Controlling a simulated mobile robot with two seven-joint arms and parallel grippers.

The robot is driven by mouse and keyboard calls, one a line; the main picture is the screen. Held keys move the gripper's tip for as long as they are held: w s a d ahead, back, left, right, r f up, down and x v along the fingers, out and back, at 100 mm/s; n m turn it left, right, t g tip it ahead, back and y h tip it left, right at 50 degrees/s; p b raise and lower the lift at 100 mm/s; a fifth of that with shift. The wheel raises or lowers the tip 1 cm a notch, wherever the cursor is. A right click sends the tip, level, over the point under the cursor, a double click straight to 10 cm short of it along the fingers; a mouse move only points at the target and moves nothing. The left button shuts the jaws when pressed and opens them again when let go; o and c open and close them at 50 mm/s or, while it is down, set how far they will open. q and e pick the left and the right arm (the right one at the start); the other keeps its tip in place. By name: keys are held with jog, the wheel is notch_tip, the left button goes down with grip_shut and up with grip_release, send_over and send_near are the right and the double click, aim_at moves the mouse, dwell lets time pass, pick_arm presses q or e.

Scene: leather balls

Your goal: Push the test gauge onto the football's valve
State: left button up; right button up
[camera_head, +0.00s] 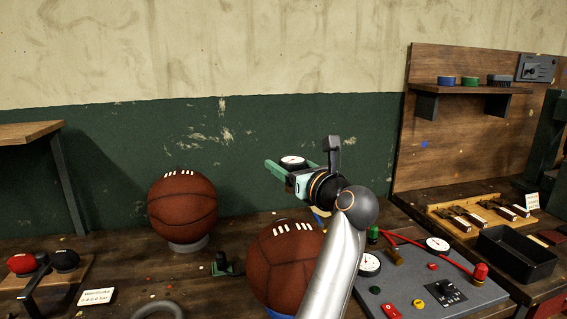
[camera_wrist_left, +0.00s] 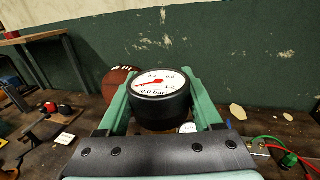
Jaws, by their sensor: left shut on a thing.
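My left gripper (camera_head: 286,172) is shut on the test gauge (camera_head: 293,161), a black-bodied dial with a white face. In the left wrist view the gauge (camera_wrist_left: 160,84) sits between the green fingers, its red needle near 0.0 bar. In the head view the gripper is above the front brown laced football (camera_head: 285,262), apart from it. My forearm covers this ball's right side. A second brown laced football (camera_head: 182,205) rests on a grey ring at the back left. I cannot make out a valve on either ball. My right gripper is not in view.
A grey panel (camera_head: 435,290) with dials, knobs and a red hose lies right of the front ball. A black tray (camera_head: 517,254) and a wooden tool rack (camera_head: 470,225) are farther right. A small green-black tool (camera_head: 224,265) lies between the balls.

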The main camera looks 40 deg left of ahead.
aim_at(287, 222)
pick_arm(q)
jog(key=shift+f+b, duration=0.6)
jog(key=shift+f, duration=0.2)
jog(key=shift+f+b, duration=1.2)
jog(key=shift+f, duration=0.8)
jog(key=shift+d, duration=0.15)
jog(key=shift+f+b, duration=1.45)
jog(key=shift+f, duration=0.05)
jog(key=o, duration=1.3)
